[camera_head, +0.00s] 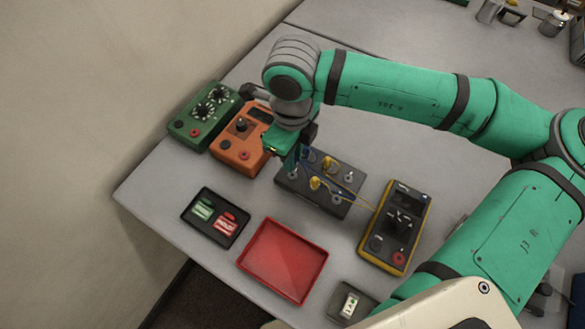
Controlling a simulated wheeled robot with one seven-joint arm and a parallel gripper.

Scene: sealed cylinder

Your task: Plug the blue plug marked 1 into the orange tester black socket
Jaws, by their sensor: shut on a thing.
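My gripper (294,155) points down between the orange tester and a dark socket block. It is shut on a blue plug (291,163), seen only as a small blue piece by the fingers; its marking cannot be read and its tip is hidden. The orange tester (231,159) stands just left of my gripper. Its dark knob and red socket show, and its black socket (223,144) seems to be the small dark round at its front left. My gripper and wrist cover the tester's right side.
The dark socket block (318,196) carries yellow plugs and thin blue and yellow cables. A green box (192,132) stands left of the tester. A yellow-edged meter (382,256), a red tray (262,276) and a black tray (232,238) with small parts lie nearer.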

